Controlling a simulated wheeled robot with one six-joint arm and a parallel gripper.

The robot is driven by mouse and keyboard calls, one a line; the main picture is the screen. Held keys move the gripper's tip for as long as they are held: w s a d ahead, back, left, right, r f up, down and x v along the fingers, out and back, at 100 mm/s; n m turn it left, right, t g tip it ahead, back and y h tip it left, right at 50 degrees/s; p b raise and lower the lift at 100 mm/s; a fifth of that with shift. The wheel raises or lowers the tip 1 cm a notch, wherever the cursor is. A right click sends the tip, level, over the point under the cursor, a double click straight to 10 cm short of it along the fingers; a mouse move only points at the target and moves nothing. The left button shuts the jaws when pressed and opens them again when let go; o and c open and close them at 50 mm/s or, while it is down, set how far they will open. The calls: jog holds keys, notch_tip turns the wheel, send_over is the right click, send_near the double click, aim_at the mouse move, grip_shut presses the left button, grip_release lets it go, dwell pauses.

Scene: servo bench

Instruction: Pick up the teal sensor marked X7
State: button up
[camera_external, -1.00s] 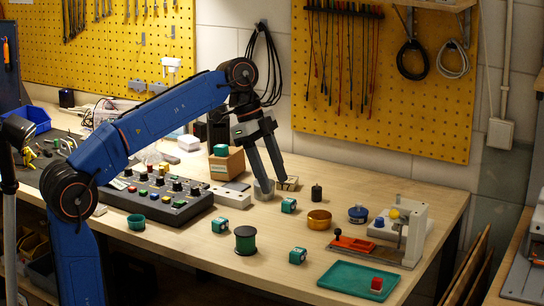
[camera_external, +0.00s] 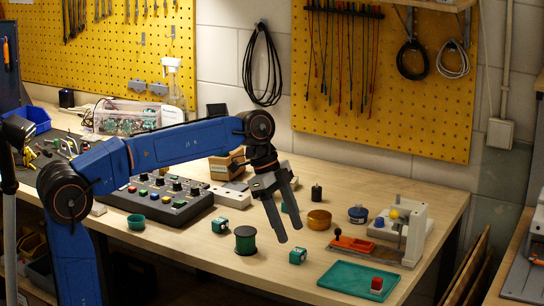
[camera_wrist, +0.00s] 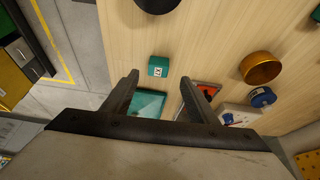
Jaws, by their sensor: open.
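Several small teal sensor blocks with white labels are on the bench. One (camera_external: 298,256) sits near the front edge, right of the green spool (camera_external: 245,240). Another (camera_external: 220,226) is left of the spool, and a third (camera_external: 284,208) is partly hidden behind my gripper. I cannot read X7 on any label. My gripper (camera_external: 289,226) is open and empty, pointing down above the bench near the front block. In the wrist view, that block (camera_wrist: 158,66) appears just beyond the gap between the fingertips (camera_wrist: 160,80), label showing, apart from both fingers.
A teal tray (camera_external: 340,278) with a red block (camera_external: 376,284) lies at front right. A brass bowl (camera_external: 319,220), blue round part (camera_external: 358,214) and orange-handled fixture (camera_external: 355,244) stand right. A button panel (camera_external: 160,200) is left. Bare wood surrounds the front block.

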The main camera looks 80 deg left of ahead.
aim_at(296, 250)
jog(key=shift+x, duration=2.8)
jog(key=shift+s+d, duration=0.1)
jog(key=shift+s, duration=0.05)
jog(key=shift+c, duration=0.3)
jog(key=c, duration=1.1)
